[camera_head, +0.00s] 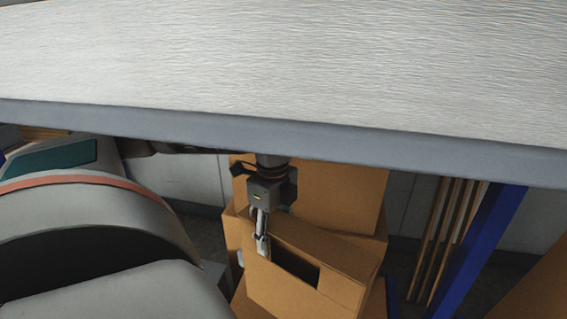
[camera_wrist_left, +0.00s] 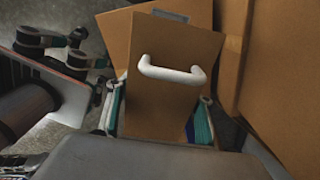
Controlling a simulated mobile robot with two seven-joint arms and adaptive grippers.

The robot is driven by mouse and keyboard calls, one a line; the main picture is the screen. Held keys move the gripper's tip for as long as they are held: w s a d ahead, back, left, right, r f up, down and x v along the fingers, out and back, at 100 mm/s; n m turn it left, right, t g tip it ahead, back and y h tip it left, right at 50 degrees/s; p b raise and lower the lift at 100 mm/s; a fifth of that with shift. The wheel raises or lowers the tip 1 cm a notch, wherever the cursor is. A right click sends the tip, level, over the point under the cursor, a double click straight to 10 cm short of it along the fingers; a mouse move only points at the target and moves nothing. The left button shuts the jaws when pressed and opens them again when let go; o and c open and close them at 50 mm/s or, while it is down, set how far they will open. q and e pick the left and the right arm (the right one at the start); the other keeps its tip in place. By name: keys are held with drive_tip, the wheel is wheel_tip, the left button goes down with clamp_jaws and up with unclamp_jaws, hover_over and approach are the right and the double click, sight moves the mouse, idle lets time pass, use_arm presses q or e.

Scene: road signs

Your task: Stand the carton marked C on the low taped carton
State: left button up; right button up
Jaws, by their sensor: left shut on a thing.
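My left gripper (camera_head: 262,240) points down and is shut on a brown carton, below the pale surface's edge. In the left wrist view the held carton (camera_wrist_left: 165,105) stands between my gripper's teal-padded fingers (camera_wrist_left: 160,125). I cannot make out a clear letter C. In the head view, a brown box (camera_head: 340,285) with a dark opening is beside the fingers. No tape shows clearly, so I cannot tell which is the low taped carton. My right gripper is not in view.
A large pale surface (camera_head: 300,70) with a grey edge fills the upper head view and hides what is behind it. A big brown carton (camera_head: 345,200) stands behind the gripper. Blue and wooden boards (camera_head: 485,245) lean at the right.

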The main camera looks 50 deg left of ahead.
sight(274, 220)
use_arm(q)
wheel_tip(274, 220, down, 5)
drive_tip(key=shift+f, duration=0.1)
drive_tip(key=o, duration=1.7)
wheel_tip(274, 220, up, 12)
drive_tip(key=shift+r+p, duration=0.1)
drive_tip(key=shift+p, duration=0.35)
